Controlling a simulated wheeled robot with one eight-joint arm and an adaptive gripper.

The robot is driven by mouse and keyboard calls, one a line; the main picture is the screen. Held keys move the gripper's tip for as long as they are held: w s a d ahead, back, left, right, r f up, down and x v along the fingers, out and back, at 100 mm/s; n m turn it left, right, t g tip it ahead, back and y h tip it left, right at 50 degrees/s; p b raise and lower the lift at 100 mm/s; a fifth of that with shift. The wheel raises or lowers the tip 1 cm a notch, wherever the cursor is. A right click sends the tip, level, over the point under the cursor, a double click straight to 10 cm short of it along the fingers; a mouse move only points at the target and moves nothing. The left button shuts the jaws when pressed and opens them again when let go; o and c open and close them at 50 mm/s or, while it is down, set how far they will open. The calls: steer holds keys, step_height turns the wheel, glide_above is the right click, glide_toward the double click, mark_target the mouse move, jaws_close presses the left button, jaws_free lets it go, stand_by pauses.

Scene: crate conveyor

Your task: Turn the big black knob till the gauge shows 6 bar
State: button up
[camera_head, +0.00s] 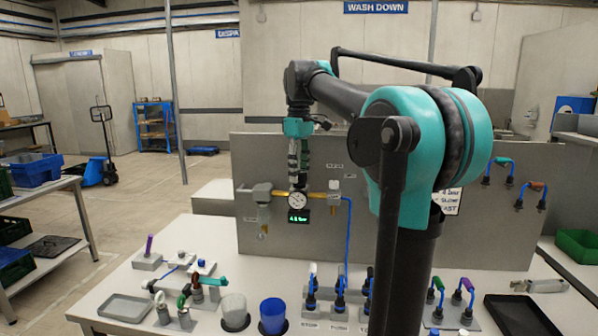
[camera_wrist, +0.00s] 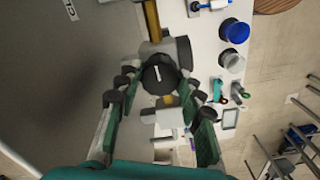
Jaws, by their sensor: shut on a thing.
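The big black knob (camera_wrist: 156,76), with a white mark on its face, shows in the wrist view between the fingers of my gripper (camera_wrist: 160,85). The fingers are shut on the knob from both sides. In the head view my gripper (camera_head: 299,172) points down at the brass pipe fitting just above the gauge, and it hides the knob there. The round gauge (camera_head: 297,201) has a white dial; its needle is too small to read. A green digital readout (camera_head: 298,217) below it seems to show about 4.8 bar, but the digits are small.
A grey panel (camera_head: 400,240) stands behind the fitting. On the bench in front are a blue cup (camera_head: 272,314), a white cup (camera_head: 234,308), a grey tray (camera_head: 126,307) and several hose couplings. A blue hose (camera_head: 348,230) runs down right of the gauge.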

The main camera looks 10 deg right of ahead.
steer(key=m, duration=0.4)
steer(key=shift+m, duration=0.4)
steer(key=m, duration=0.9)
steer(key=shift+d, duration=0.1)
steer(key=m, duration=0.4)
steer(key=shift+m, duration=0.3)
steer(key=o, duration=1.2)
steer(key=shift+c, duration=0.2)
steer(key=shift+r, duration=0.15)
